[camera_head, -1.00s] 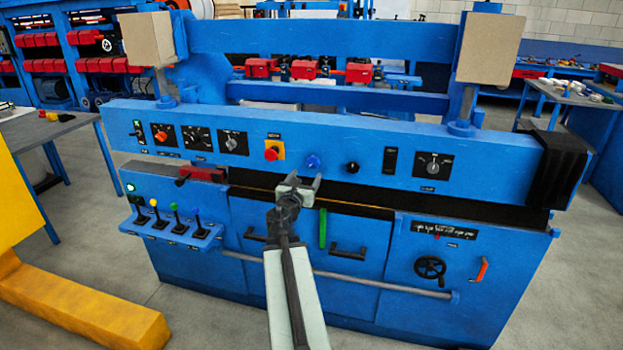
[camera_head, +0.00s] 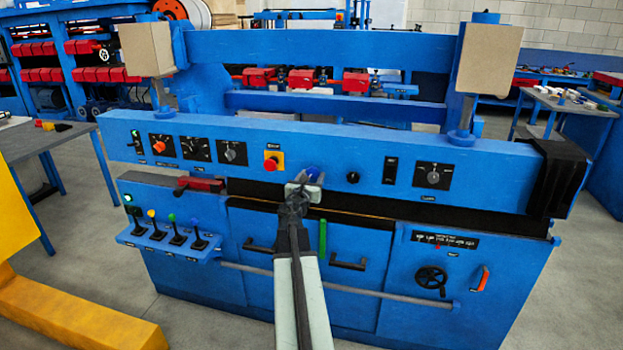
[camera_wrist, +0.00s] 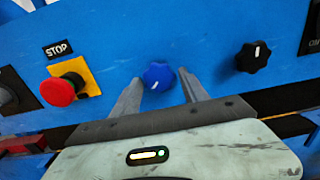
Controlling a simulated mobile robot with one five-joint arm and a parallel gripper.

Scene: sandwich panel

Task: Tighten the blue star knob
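The blue star knob (camera_wrist: 158,75) sits on the blue front panel, with a white mark on its face. In the head view the knob (camera_head: 313,173) shows just above my gripper (camera_head: 305,183). In the wrist view my gripper (camera_wrist: 160,90) is open, with one finger on the left of the knob and the other on the right. Gaps show between the fingers and the knob. I cannot tell how deep the fingertips reach past the knob.
A red emergency stop button (camera_wrist: 62,92) on a yellow plate is left of the knob. A black star knob (camera_wrist: 252,57) is to the right. A green handle (camera_head: 323,237) and several coloured levers (camera_head: 175,230) are lower on the machine.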

